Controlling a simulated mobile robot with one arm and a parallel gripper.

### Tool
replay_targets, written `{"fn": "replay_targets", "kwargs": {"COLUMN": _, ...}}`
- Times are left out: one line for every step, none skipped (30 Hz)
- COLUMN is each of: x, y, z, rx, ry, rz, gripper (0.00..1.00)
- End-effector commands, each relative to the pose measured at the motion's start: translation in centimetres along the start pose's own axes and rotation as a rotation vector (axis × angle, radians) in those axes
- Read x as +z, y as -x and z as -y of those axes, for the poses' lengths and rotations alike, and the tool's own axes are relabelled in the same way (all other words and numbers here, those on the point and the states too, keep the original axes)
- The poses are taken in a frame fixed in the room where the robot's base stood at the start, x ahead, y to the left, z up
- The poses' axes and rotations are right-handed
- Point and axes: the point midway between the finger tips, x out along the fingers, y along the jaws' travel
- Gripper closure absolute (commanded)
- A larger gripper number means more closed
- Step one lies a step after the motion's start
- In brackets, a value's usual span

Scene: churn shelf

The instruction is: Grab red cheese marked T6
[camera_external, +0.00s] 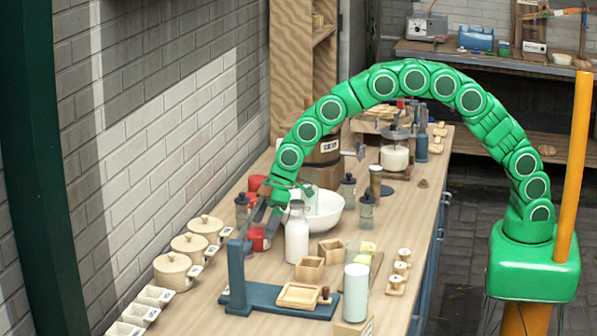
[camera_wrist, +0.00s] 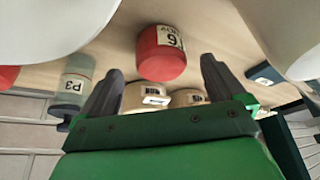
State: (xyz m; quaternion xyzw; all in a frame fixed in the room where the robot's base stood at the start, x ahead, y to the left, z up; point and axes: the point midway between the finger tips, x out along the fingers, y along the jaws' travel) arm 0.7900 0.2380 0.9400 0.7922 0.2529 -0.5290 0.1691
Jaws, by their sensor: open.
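The red cheese (camera_wrist: 160,58) sits upright on the counter in the wrist view, with a white label partly cut off that shows a 6. In the external view a red cheese (camera_external: 259,240) stands left of the white bottle, partly hidden; it appears to be the same one. My gripper (camera_wrist: 161,66) is open and empty. In the wrist view its two dark fingers point towards the red cheese, one to either side, with a gap in front of it. In the external view my gripper (camera_external: 272,197) hangs beside the white bowl, above the counter.
A jar marked P3 (camera_wrist: 76,88) stands left of my fingers, with another red thing (camera_wrist: 7,77) past it. The white bowl (camera_external: 328,217), white bottle (camera_external: 297,240) and blue stand (camera_external: 237,275) crowd close. Lidded pots (camera_external: 190,245) line the wall side.

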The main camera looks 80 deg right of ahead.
Motion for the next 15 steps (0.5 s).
{"fn": "replay_targets", "kwargs": {"x": 0.0, "y": -0.5, "z": 0.0, "rx": 0.0, "ry": 0.0, "rz": 0.001, "gripper": 0.03}}
{"fn": "replay_targets", "kwargs": {"x": 0.0, "y": -0.7, "z": 0.1, "rx": 0.0, "ry": 0.0, "rz": 0.001, "gripper": 0.03}}
{"fn": "replay_targets", "kwargs": {"x": -0.1, "y": -1.1, "z": 0.1, "rx": 0.0, "ry": 0.0, "rz": 0.001, "gripper": 0.03}}
{"fn": "replay_targets", "kwargs": {"x": -0.1, "y": -1.5, "z": 0.1, "rx": 0.0, "ry": 0.001, "rz": 0.001, "gripper": 0.03}}
{"fn": "replay_targets", "kwargs": {"x": -0.1, "y": -1.8, "z": 0.1, "rx": 0.0, "ry": 0.001, "rz": 0.001, "gripper": 0.03}}
{"fn": "replay_targets", "kwargs": {"x": -0.1, "y": -2.4, "z": 0.1, "rx": 0.0, "ry": 0.0, "rz": 0.001, "gripper": 0.03}}
{"fn": "replay_targets", "kwargs": {"x": -0.1, "y": -2.8, "z": 0.2, "rx": 0.0, "ry": 0.0, "rz": 0.001, "gripper": 0.03}}
{"fn": "replay_targets", "kwargs": {"x": -0.1, "y": -3.1, "z": 0.2, "rx": 0.0, "ry": 0.0, "rz": 0.001, "gripper": 0.03}}
{"fn": "replay_targets", "kwargs": {"x": -0.1, "y": -3.6, "z": 0.2, "rx": -0.001, "ry": 0.0, "rz": 0.001, "gripper": 0.03}}
{"fn": "replay_targets", "kwargs": {"x": -0.1, "y": -3.9, "z": 0.1, "rx": 0.0, "ry": 0.0, "rz": 0.001, "gripper": 0.03}}
{"fn": "replay_targets", "kwargs": {"x": -0.1, "y": -4.2, "z": 0.1, "rx": 0.0, "ry": 0.0, "rz": 0.001, "gripper": 0.03}}
{"fn": "replay_targets", "kwargs": {"x": -0.1, "y": -4.4, "z": 0.1, "rx": 0.0, "ry": 0.0, "rz": 0.0, "gripper": 0.03}}
{"fn": "replay_targets", "kwargs": {"x": -0.1, "y": -4.5, "z": 0.1, "rx": 0.0, "ry": 0.0, "rz": 0.0, "gripper": 0.03}}
{"fn": "replay_targets", "kwargs": {"x": -0.1, "y": -4.6, "z": 0.1, "rx": 0.0, "ry": 0.0, "rz": 0.0, "gripper": 0.03}}
{"fn": "replay_targets", "kwargs": {"x": -0.2, "y": -4.7, "z": 0.1, "rx": 0.0, "ry": 0.0, "rz": -0.001, "gripper": 0.03}}
